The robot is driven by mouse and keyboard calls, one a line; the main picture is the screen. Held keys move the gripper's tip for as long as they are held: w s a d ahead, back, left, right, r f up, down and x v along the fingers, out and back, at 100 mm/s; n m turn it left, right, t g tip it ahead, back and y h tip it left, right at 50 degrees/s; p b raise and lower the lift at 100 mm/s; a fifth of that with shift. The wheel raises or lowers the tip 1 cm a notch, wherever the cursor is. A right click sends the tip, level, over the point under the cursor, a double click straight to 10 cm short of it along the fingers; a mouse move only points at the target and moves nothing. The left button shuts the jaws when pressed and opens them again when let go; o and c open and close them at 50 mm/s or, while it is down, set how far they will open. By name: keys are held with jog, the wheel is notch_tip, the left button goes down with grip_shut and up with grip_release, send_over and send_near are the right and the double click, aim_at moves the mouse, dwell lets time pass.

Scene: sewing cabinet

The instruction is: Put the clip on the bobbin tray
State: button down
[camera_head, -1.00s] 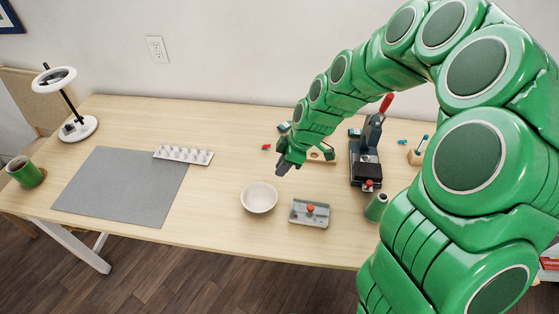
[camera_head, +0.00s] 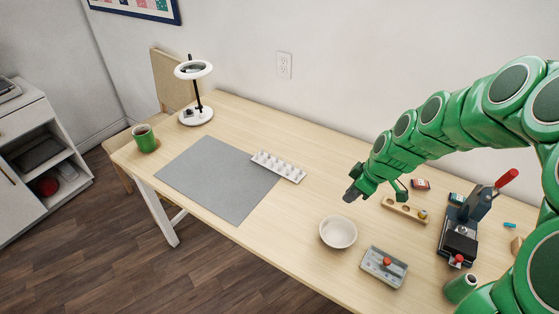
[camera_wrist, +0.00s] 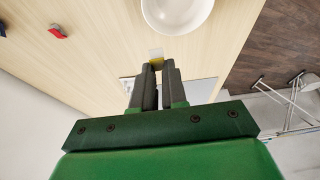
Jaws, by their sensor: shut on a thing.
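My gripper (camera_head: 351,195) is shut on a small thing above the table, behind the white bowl. In the wrist view the fingertips (camera_wrist: 160,65) hold a small yellow piece with a pale part beyond it, seemingly the clip (camera_wrist: 157,60); most of it is hidden by the fingers. In the head view it is too small to make out. The white tray with several pale upright pieces, seemingly the bobbin tray (camera_head: 297,179), lies left of my gripper, along the far right edge of the grey mat, apart from the gripper.
The white bowl (camera_head: 338,232) stands in front of my gripper. The grey mat (camera_head: 217,178) is bare. A ring lamp (camera_head: 196,115) and green mug (camera_head: 144,138) stand at left. A button box (camera_head: 384,267), wooden holder (camera_head: 404,207) and dark press (camera_head: 461,240) are at right.

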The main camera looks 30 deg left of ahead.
jog(key=a+r, duration=0.2)
jog(key=a, duration=0.8)
send_over(281, 174)
jog(key=shift+f, duration=5.7)
jog(key=shift+f, duration=0.6)
jog(key=c, duration=1.2)
grip_release()
jog(key=shift+o, duration=0.2)
